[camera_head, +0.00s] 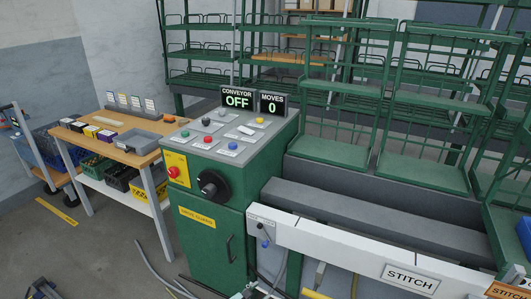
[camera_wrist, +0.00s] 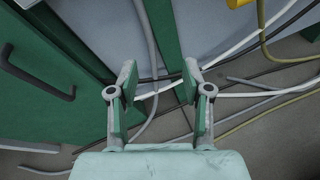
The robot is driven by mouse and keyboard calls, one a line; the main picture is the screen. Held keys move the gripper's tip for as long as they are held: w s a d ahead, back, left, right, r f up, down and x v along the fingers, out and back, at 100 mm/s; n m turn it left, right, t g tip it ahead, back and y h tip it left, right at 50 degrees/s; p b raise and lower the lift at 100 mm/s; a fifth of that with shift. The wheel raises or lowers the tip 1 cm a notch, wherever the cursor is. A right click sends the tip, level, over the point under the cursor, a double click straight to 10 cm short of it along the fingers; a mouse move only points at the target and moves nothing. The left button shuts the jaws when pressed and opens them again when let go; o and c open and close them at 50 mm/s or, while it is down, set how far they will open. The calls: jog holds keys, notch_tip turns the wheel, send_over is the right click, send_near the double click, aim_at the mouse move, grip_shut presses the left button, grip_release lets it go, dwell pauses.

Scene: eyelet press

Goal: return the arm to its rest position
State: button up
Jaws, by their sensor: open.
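My gripper (camera_wrist: 158,88) shows in the wrist view with its two fingers spread apart and nothing between them. It points down toward the floor, where loose cables run behind the fingers. A green cabinet door with a dark handle (camera_wrist: 38,80) is to the left of the fingers in that view. In the head view, grey metal parts show at the bottom edge, but I cannot tell whether they belong to my gripper. Most of my arm is out of view.
The green control cabinet (camera_head: 212,235) has buttons and a black rotary knob (camera_head: 211,185). Its displays read CONVEYOR OFF (camera_head: 237,99) and MOVES 0 (camera_head: 273,103). A white STITCH rail (camera_head: 345,250) runs right. A wooden side table (camera_head: 138,143) stands left. Cables (camera_head: 160,272) lie on the floor.

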jog(key=s+d+f+m+g+y+p, duration=0.2)
jog(key=s+d+f+m+g+p, duration=0.1)
jog(key=s+d+f+m+g, duration=0.85)
jog(key=s+d+f+m+g+y+p, duration=0.1)
jog(key=s+d+m+g+y+p, duration=0.1)
jog(key=s+m, duration=0.5)
jog(key=s+d+m+g+y+p, duration=0.2)
jog(key=s+d+m+g+y, duration=0.2)
jog(key=s, duration=1.2)
jog(key=d+m+y, duration=0.1)
jog(key=d+m, duration=0.1)
jog(key=shift+s+f+m+p, duration=0.15)
jog(key=shift+f+m+p, duration=0.2)
jog(key=shift+f+p, duration=0.05)
